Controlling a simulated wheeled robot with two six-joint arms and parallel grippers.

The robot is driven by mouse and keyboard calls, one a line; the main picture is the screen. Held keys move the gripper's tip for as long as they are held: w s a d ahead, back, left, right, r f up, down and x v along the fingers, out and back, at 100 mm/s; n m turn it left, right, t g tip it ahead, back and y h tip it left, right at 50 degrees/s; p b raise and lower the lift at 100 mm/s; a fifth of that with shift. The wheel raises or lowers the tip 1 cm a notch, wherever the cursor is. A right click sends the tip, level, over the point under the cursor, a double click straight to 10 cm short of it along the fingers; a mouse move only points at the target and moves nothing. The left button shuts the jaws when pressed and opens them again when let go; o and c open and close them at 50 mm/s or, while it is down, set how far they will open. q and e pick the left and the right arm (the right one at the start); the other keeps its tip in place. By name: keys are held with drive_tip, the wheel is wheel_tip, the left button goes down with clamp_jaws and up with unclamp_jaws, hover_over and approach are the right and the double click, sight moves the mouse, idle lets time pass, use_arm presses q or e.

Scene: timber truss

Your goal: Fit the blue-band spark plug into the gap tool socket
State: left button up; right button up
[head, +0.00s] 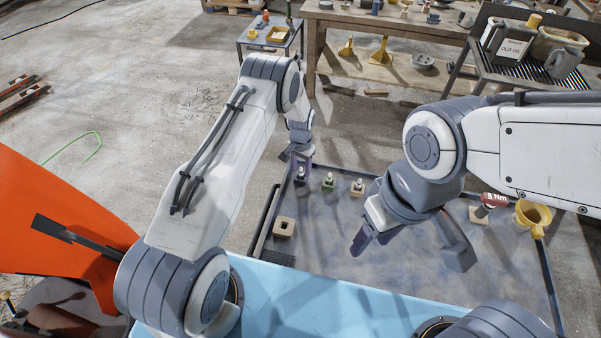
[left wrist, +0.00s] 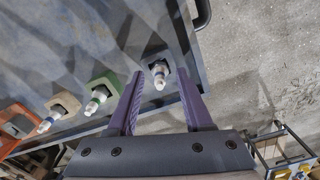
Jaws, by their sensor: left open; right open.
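In the head view my left gripper (head: 301,160) is just above this dark holder (head: 300,180). Other plugs stand in a green holder (head: 328,186) and a tan holder (head: 357,191). A tan block with a dark square hole (head: 284,227), which looks like the gap tool socket, stands empty nearer me. My right gripper (head: 371,243) is open and empty above the mat.
The grey work surface (head: 330,235) has dark raised edges. A bench (head: 390,24) and side table (head: 270,37) are behind. The middle is clear below my right gripper.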

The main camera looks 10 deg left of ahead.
sight(303, 174)
use_arm(q)
clamp_jaws()
drive_tip(key=shift+r+b, duration=0.65)
drive_tip(key=shift+r, duration=0.25)
drive_tip(key=shift+d+r+b, duration=0.2)
drive_tip(key=shift+r+b, duration=0.2)
drive_tip(key=shift+r, duration=0.2)
drive_tip(key=shift+d+r+b, duration=0.15)
drive_tip(key=shift+r+b, duration=0.2)
drive_tip(key=shift+r, duration=0.25)
drive_tip(key=s+d+r+b, duration=0.3)
drive_tip(key=d+r, duration=0.3)
drive_tip(key=d, duration=0.4)
drive_tip(key=shift+d+r+b, duration=0.3)
drive_tip(key=shift+r+b, duration=0.1)
drive_tip(key=c, duration=0.8)
unclamp_jaws()
drive_tip(key=shift+s, duration=0.1)
clamp_jaws()
